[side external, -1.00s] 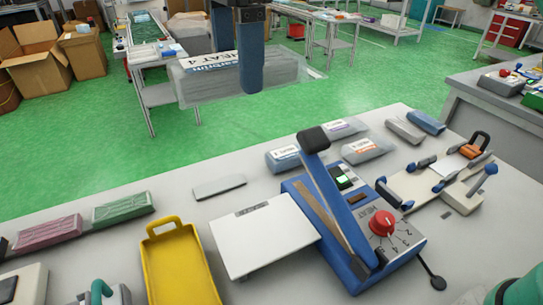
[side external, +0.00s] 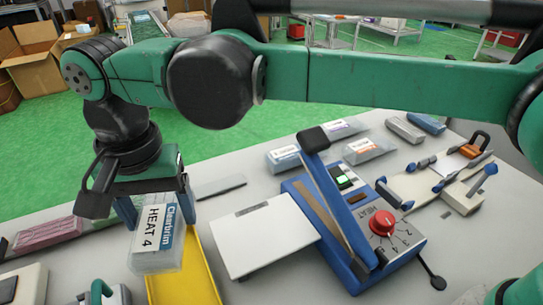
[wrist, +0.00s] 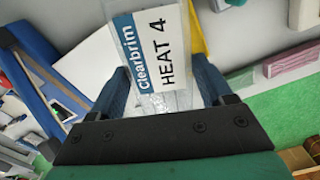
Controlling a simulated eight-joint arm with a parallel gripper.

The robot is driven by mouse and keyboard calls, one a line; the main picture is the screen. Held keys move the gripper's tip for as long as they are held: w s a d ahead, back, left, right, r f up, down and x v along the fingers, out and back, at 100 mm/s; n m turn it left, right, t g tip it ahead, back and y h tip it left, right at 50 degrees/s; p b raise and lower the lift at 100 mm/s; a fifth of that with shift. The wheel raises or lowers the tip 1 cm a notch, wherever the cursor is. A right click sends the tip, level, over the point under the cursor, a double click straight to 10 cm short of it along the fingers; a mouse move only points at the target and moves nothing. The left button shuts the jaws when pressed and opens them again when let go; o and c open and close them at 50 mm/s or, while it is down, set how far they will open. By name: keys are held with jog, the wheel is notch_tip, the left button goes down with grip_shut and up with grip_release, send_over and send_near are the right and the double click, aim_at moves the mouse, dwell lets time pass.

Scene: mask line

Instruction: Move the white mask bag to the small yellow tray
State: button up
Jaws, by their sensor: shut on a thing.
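The white mask bag (side external: 158,243) is a clear, pale packet with a "Clearbrim HEAT 4" label. My gripper (side external: 158,208) is shut on it, one blue finger on each side. The bag also fills the middle of the wrist view (wrist: 155,50), between the fingers (wrist: 165,90). The small yellow tray (side external: 206,275) is on the table at the front left. The bag hangs in front of the tray's left and back parts in the side view and hides them. I cannot tell how high it is above the tray. A yellow edge (wrist: 197,30) shows beside the bag in the wrist view.
A blue heat sealer (side external: 350,225) with a white plate (side external: 262,235) stands right of the tray. A pink packet (side external: 48,234) lies to the left. Several packets lie behind the sealer. A flat grey piece (side external: 220,186) lies behind the tray.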

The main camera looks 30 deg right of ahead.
jog(key=shift+s+a+f+n, duration=0.25)
jog(key=shift+f+n, duration=0.35)
jog(key=shift+f, duration=1.25)
jog(key=shift+s+a+f+n, duration=0.3)
jog(key=shift+f+n, duration=0.3)
jog(key=shift+f, duration=1.3)
jog(key=shift+s+a+f+n, duration=0.25)
jog(key=shift+f+n, duration=0.35)
jog(key=shift+f, duration=1.25)
jog(key=shift+f, duration=0.2)
jog(key=o, duration=1.2)
jog(key=shift+r, duration=0.1)
jog(key=shift+r, duration=0.95)
